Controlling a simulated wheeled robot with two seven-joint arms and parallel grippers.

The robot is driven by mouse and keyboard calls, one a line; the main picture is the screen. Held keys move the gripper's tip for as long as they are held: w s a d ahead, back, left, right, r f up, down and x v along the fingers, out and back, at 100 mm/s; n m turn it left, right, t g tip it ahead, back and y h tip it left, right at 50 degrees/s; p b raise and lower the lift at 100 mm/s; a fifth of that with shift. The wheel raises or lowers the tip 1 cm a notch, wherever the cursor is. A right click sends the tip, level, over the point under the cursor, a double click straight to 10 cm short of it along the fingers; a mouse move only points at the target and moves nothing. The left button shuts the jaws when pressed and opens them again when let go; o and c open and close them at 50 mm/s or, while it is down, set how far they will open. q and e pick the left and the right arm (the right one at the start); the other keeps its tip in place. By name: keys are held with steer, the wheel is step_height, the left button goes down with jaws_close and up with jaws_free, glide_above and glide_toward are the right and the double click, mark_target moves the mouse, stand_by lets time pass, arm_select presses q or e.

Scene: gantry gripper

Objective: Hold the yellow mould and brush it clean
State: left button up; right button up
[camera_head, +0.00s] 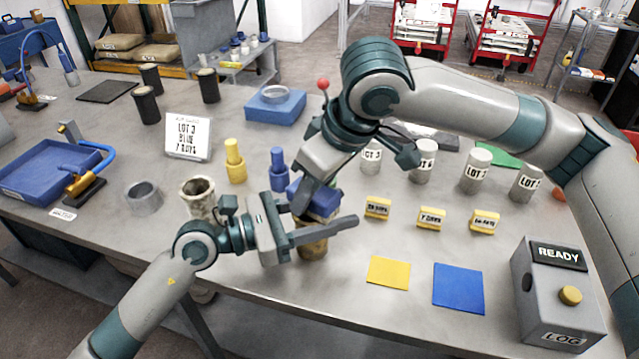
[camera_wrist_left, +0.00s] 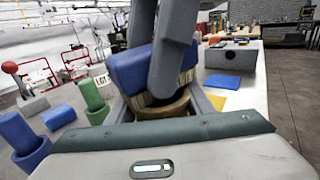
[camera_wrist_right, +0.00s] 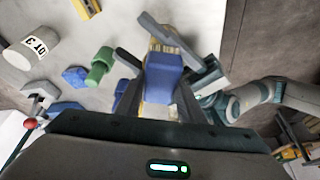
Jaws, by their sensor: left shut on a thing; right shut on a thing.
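The yellow mould (camera_head: 313,249), brownish and cup-like, is held upright in my left gripper (camera_head: 318,226), near the table's front edge. Its rim shows in the left wrist view (camera_wrist_left: 166,106); much of its side is hidden by a finger. My right gripper (camera_head: 308,192) points down over it, shut on a brush with a blue block (camera_head: 322,201). The block also shows in the left wrist view (camera_wrist_left: 138,70), tilted, with tan bristles (camera_wrist_left: 152,99) at the mould's opening. I cannot tell how deep the bristles reach. The right wrist view shows the blue block (camera_wrist_right: 165,76) between the fingers.
A stained pale cup (camera_head: 198,197) and a grey ring (camera_head: 143,196) stand left of my left gripper. Yellow (camera_head: 235,162) and blue (camera_head: 279,170) bottles stand behind. Yellow (camera_head: 388,272) and blue (camera_head: 458,288) mats and a READY box (camera_head: 556,294) lie right.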

steer(key=a, duration=0.2)
steer(key=shift+w+a, duration=0.3)
steer(key=shift+w, duration=0.05)
steer(key=d, duration=0.2)
steer(key=s+d, duration=0.1)
steer(key=d, duration=0.1)
steer(key=a, duration=0.2)
steer(key=w+a, duration=0.1)
steer(key=a, duration=0.1)
jaws_close()
steer(key=d, duration=0.2)
steer(key=s+d, duration=0.1)
steer(key=d, duration=0.1)
steer(key=a, duration=0.3)
steer(key=shift+w+a+r, duration=0.1)
steer(key=shift+w+r, duration=0.1)
steer(key=shift+w, duration=0.2)
steer(key=shift+w+a+f, duration=0.1)
steer(key=shift+a+f, duration=0.05)
steer(key=shift+a, duration=0.2)
steer(key=shift+s+d, duration=0.3)
steer(key=shift+d, duration=0.65)
steer(key=shift+s+d, duration=0.25)
steer(key=shift+d, duration=0.65)
steer(key=shift+r, duration=3.95)
